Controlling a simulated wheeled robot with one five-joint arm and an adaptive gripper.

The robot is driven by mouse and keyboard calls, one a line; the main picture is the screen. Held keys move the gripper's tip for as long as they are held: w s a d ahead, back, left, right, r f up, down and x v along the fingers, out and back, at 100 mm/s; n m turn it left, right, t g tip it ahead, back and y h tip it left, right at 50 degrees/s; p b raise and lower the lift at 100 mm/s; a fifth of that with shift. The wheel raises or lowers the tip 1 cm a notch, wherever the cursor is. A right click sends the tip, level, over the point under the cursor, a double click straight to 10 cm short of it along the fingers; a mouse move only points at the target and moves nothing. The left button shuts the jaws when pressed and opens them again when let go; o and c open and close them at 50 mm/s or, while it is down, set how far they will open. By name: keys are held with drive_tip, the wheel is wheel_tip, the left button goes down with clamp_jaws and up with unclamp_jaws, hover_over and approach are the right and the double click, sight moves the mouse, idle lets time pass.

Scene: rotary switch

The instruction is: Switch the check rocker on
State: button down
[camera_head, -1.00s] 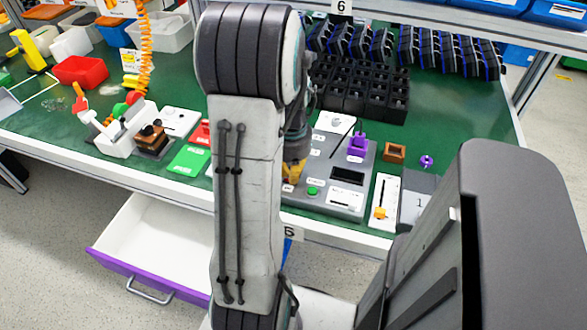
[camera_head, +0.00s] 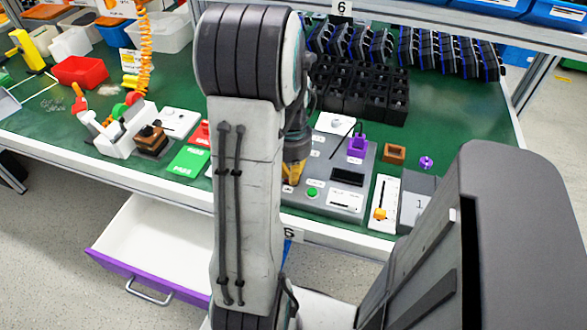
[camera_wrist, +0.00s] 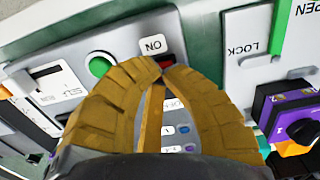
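The rocker is a small red-and-dark piece (camera_wrist: 166,60) beside an "ON" label in the wrist view. My gripper (camera_wrist: 164,72) has its brown fingers drawn together at the tips, right at the rocker. The tips cover part of it, so I cannot tell whether they touch it or which way it is tilted. Nothing shows between the tips. In the head view my gripper (camera_head: 294,172) is a yellow patch over the left part of the grey panel (camera_head: 328,150), mostly behind my arm. The rocker is hidden there.
A green button (camera_head: 312,192) and a dark display (camera_head: 347,176) are on the panel. A purple part (camera_head: 357,143) stands at its back right. A white plate marked "LOCK" (camera_wrist: 240,75) lies right of my fingers. An open drawer (camera_head: 150,250) juts out below the bench.

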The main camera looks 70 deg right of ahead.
drive_tip(key=shift+s+d+r+p, duration=0.1)
drive_tip(key=shift+s+r+p, duration=0.1)
drive_tip(key=shift+r+p, duration=0.55)
drive_tip(key=shift+w+r+p, duration=0.2)
drive_tip(key=shift+r+p, duration=1.5)
drive_tip(key=shift+r, duration=0.2)
drive_tip(key=shift+n+y, duration=0.7)
drive_tip(key=shift+y, duration=0.2)
drive_tip(key=a, duration=0.3)
drive_tip(key=a+f, duration=0.1)
drive_tip(key=a, duration=0.1)
drive_tip(key=shift+s+a, duration=0.3)
drive_tip(key=shift+s, duration=0.1)
drive_tip(key=w+a+r+n+t+p, duration=0.1)
drive_tip(key=w+a+r+n, duration=0.3)
drive_tip(key=a, duration=0.5)
drive_tip(key=w+a+r+n+t+h+p, duration=0.1)
drive_tip(key=w+a+r+n+p, duration=0.1)
drive_tip(key=w+a+r+n, duration=0.3)
drive_tip(key=w+a+r+n+t+p, duration=0.1)
drive_tip(key=w+a+r+n, duration=0.3)
drive_tip(key=a, duration=0.9)
drive_tip(key=shift+w+r+n+h+p, duration=0.35)
drive_tip(key=shift+r+n+h+p, duration=0.05)
drive_tip(key=shift+r+n, duration=1.3)
drive_tip(key=shift+f, duration=0.1)
